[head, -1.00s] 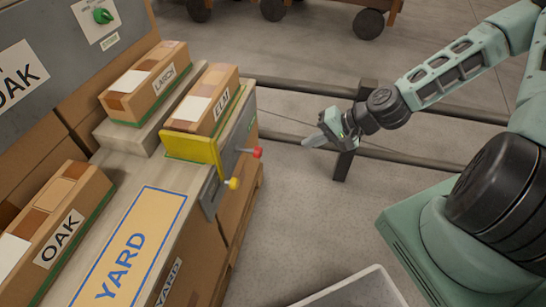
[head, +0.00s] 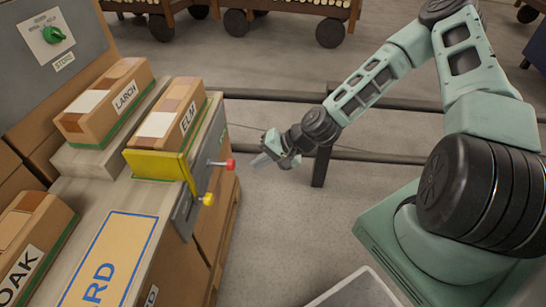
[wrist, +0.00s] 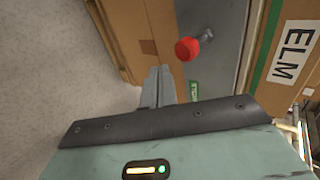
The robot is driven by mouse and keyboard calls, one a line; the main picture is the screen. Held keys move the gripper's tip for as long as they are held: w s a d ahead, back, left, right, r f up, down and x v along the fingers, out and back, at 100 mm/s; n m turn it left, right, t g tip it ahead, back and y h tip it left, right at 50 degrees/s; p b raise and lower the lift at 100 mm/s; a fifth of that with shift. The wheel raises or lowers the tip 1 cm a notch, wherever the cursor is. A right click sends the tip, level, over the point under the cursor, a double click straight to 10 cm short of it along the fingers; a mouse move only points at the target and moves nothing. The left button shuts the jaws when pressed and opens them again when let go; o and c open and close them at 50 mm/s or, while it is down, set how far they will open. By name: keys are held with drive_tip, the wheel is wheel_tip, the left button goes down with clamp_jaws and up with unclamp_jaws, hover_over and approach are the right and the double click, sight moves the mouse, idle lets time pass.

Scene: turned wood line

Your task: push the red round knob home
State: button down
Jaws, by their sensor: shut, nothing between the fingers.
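The red round knob (head: 231,164) sticks out on a short metal stem from a grey plate (head: 208,150) on the side of the bench, by the ELM box. It also shows in the wrist view (wrist: 187,48), upper middle, with its stem running right to the plate. My gripper (head: 258,164) is shut and empty, just right of the knob in the head view with a small gap. In the wrist view the closed fingers (wrist: 158,75) point up, a little below and left of the knob, apart from it.
A yellow knob (head: 208,199) sits below the red one, near a yellow bracket (head: 158,164). The ELM box (head: 165,118) and LARCH box (head: 105,100) stand on the bench. A dark rail (head: 380,158) and post (head: 320,170) stand behind my arm. Open floor lies right of the bench.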

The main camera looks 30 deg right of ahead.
sight(231, 161)
drive_tip(key=shift+w+a+f, duration=0.1)
drive_tip(key=shift+w+a, duration=0.55)
drive_tip(key=shift+a, duration=0.25)
drive_tip(key=shift+w+a+f, duration=0.1)
drive_tip(key=shift+w+a, duration=0.5)
drive_tip(key=shift+a, duration=0.25)
drive_tip(key=shift+w+a+r, duration=0.1)
drive_tip(key=shift+w+a, duration=0.45)
drive_tip(key=shift+a, duration=0.15)
drive_tip(key=shift+w+a, duration=0.5)
drive_tip(key=shift+a, duration=0.2)
